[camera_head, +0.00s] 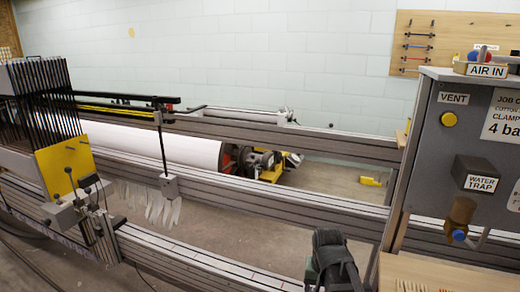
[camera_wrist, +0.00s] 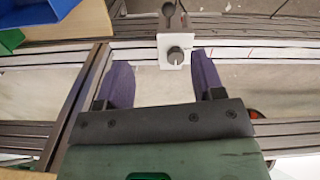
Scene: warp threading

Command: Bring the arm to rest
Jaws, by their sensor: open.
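My gripper (camera_wrist: 160,62) shows in the wrist view with its two purple fingers spread wide apart. It is open, and nothing is held between the fingers. A white square plate with a grey round knob (camera_wrist: 174,54) lies in the gap beyond the fingertips, on a pale rail; whether the fingers touch that rail cannot be told. In the head view a dark part of my arm stands at the bottom centre, in front of the grey rails. The fingers cannot be made out there.
Long grey rails (camera_head: 270,205) cross the head view. A grey panel with a yellow vent knob (camera_head: 449,119) stands at the right. A yellow plate (camera_head: 66,167) and dark rods stand at the left. In the wrist view, a green bin (camera_wrist: 10,42) and a blue bin (camera_wrist: 42,10) sit top left.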

